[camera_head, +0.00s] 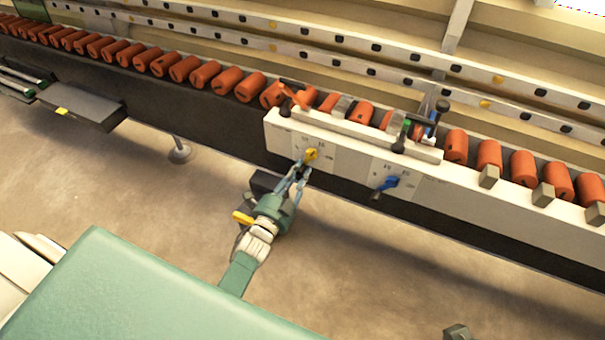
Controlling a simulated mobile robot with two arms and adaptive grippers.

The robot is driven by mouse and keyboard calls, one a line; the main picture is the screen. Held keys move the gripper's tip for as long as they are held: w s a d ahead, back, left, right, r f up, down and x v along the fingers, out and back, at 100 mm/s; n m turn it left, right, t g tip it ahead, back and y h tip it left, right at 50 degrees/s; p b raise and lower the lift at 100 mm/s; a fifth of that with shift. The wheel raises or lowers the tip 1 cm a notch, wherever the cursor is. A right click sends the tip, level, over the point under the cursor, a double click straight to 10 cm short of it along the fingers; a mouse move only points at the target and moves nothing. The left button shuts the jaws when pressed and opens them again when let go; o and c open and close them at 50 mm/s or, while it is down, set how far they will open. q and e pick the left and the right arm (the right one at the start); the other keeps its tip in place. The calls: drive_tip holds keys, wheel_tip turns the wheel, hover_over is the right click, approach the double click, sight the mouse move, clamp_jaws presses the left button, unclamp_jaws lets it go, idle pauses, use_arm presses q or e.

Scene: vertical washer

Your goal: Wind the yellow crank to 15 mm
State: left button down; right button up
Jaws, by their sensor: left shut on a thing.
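The yellow crank (311,154) is on the left part of the white front panel (287,140), in front of a small printed scale with marks too small to read surely. My left gripper (304,170) reaches up from below, and its fingers are shut on the yellow crank's lower end. The fingertips hide part of the handle. A blue crank (388,184) with a dark handle sits on the same panel to the right, apart from the gripper, beside its own scale. My right gripper is not in view.
A row of orange rollers (455,146) runs along the conveyor behind the panel. Black knobs (401,138) and a white bar (350,132) sit on top of the panel. A dark tray (80,108) juts out at the left. The floor in front is mostly clear.

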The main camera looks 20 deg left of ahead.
use_arm(q)
drive_tip(key=shift+a+r+m, duration=0.15)
drive_tip(key=shift+a+m, duration=0.15)
drive_tip(key=shift+m, duration=0.3)
drive_tip(key=c, duration=1.6)
unclamp_jaws()
drive_tip(key=shift+s, duration=0.15)
drive_tip(key=s, duration=1.1)
drive_tip(key=shift+s+a, duration=0.25)
drive_tip(key=shift+s, duration=0.15)
